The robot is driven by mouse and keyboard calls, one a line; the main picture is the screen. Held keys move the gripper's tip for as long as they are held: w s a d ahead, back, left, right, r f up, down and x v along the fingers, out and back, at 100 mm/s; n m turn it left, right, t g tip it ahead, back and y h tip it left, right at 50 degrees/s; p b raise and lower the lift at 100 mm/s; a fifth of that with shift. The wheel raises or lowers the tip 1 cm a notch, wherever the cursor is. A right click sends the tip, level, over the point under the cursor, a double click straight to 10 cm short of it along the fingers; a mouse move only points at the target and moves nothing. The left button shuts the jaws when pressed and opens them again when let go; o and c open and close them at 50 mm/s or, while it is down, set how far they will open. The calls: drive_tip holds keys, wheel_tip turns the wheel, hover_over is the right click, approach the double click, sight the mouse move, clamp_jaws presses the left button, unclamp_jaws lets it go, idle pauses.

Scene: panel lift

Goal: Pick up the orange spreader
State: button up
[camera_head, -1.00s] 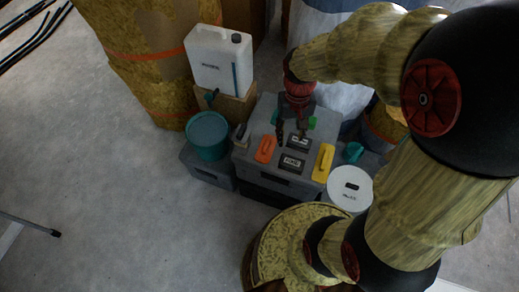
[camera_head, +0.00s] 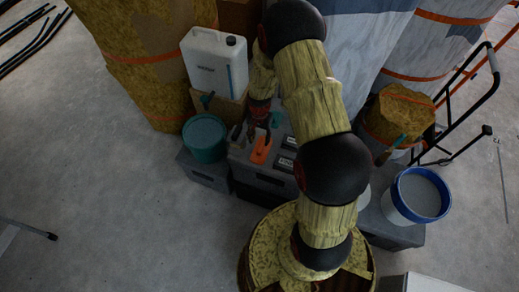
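The orange spreader (camera_head: 261,150) lies on top of the grey toolbox (camera_head: 262,173), near its left front. My gripper (camera_head: 259,132) hangs just behind and above it, pointing down. Its two dark fingers look spread apart, with nothing seen between them. Whether a fingertip touches the spreader cannot be told at this size. My arm covers the right part of the box top, and the yellow tool seen there earlier is hidden.
A teal bucket (camera_head: 204,137) stands left of the toolbox on a grey case (camera_head: 203,174). A white canister (camera_head: 213,62) stands behind on a cardboard box. A blue-rimmed bucket (camera_head: 418,195) stands at right.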

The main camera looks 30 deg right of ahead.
sight(261, 146)
drive_tip(key=f+b, duration=0.1)
drive_tip(key=f, duration=0.1)
drive_tip(key=f+b, duration=0.1)
drive_tip(key=f, duration=0.2)
drive_tip(key=d+f+b, duration=0.1)
drive_tip(key=f, duration=0.1)
drive_tip(key=shift+f, duration=0.3)
drive_tip(key=shift+r, duration=0.1)
clamp_jaws()
idle(0.3)
